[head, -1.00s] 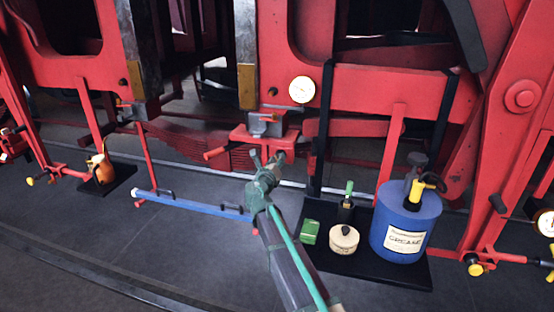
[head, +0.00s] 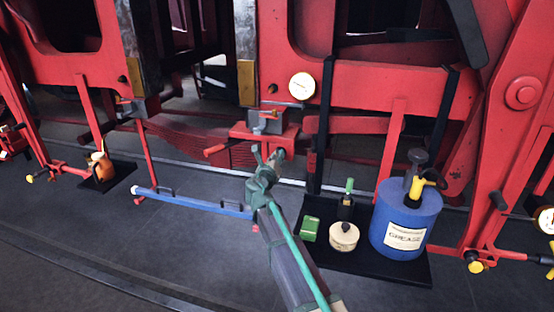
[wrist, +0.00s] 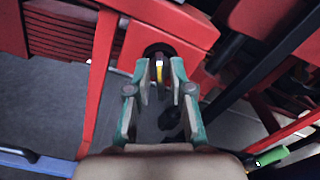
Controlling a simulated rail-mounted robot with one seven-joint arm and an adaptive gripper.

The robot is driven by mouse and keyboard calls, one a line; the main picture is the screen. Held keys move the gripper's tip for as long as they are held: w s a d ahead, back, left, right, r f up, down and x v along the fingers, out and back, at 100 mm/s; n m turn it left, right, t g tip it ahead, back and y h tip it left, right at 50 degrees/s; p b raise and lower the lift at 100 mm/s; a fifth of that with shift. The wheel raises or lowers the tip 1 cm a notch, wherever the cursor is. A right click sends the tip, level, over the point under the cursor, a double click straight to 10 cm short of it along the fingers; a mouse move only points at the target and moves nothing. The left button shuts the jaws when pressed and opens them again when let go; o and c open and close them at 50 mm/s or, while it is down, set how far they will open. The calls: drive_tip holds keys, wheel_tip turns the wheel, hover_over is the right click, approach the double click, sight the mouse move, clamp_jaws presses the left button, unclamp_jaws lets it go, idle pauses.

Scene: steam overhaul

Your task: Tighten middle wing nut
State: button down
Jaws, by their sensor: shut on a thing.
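The middle wing nut (wrist: 159,72) shows in the wrist view as a small yellow piece in front of a dark round opening in a red bracket (wrist: 190,58). My gripper (wrist: 159,70) has its two fingers on either side of it and is shut on it. The fingers hide much of the nut. In the head view my gripper (head: 268,155) is just below the red bracket (head: 264,132), which carries a grey block. The nut itself cannot be made out there.
A blue grease can (head: 405,222), a cream tin (head: 343,237) and a green box (head: 310,229) stand on a black tray (head: 390,269) right of my arm. A blue bar (head: 190,201) lies left. A dark upright post (head: 320,130) stands close right of the bracket.

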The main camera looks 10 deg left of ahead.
drive_tip(key=m+b, duration=1.2)
drive_tip(key=b, duration=0.1)
drive_tip(key=m+b, duration=0.6)
drive_tip(key=m, duration=0.1)
drive_tip(key=shift+d+f+b, duration=0.25)
drive_tip(key=shift+f+b, duration=0.05)
drive_tip(key=shift+f, duration=0.05)
drive_tip(key=m+b, duration=0.2)
drive_tip(key=m, duration=0.1)
drive_tip(key=shift+r, duration=0.25)
idle(0.5)
drive_tip(key=c, duration=1.3)
unclamp_jaws()
